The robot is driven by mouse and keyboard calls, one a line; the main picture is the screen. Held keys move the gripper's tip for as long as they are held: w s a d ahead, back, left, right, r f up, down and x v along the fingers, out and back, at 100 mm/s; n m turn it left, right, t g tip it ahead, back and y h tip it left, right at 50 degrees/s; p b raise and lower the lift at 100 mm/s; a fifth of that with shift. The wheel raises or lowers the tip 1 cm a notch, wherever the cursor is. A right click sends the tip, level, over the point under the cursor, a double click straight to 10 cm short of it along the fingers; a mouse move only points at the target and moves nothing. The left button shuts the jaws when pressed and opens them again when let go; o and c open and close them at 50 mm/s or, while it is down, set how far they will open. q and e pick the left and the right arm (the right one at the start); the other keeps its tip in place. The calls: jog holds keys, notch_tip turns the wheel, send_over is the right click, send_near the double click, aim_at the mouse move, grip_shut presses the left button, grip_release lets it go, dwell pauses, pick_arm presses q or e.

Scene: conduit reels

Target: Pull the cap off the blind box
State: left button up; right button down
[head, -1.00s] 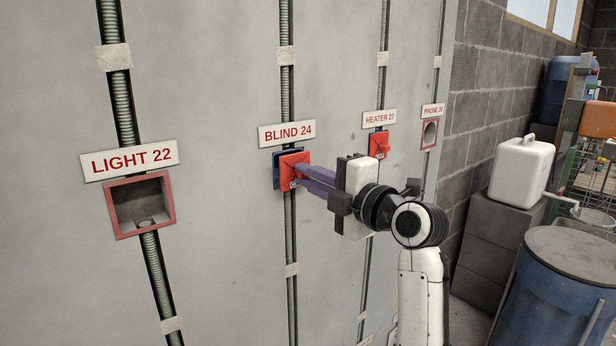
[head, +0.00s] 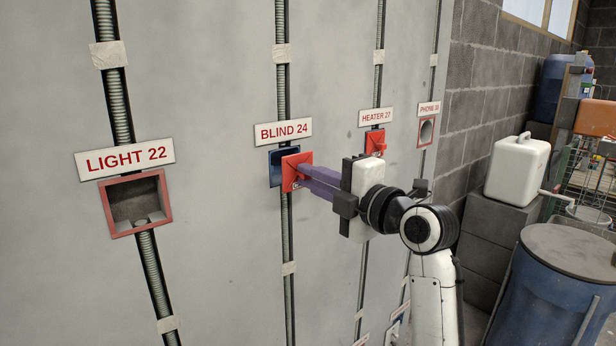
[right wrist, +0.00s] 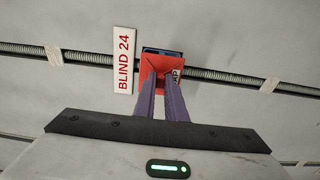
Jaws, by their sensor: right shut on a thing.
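The blind box (head: 276,168) is a blue-framed wall box under the BLIND 24 sign (head: 284,132). Its red cap (head: 291,165) stands off the box's front, and the blue frame and part of the opening show to its left. My right gripper (head: 303,173) has its purple fingers shut on the cap. In the right wrist view the fingers (right wrist: 162,90) close on the red cap (right wrist: 150,72), with the blue box (right wrist: 163,52) showing behind its edge. The cap hides the rest of the box. My left gripper is not in view.
The LIGHT 22 box (head: 136,203) is open at the left. The HEATER 27 box has a red cap (head: 375,142); the PHONE 30 box (head: 426,132) looks open. Conduits run up the wall. A white canister (head: 517,168) and blue drum (head: 560,285) stand at the right.

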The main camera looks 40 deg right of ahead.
jog(key=shift+s+d, duration=0.15)
jog(key=shift+s, duration=1.4)
jog(key=shift+f, duration=0.1)
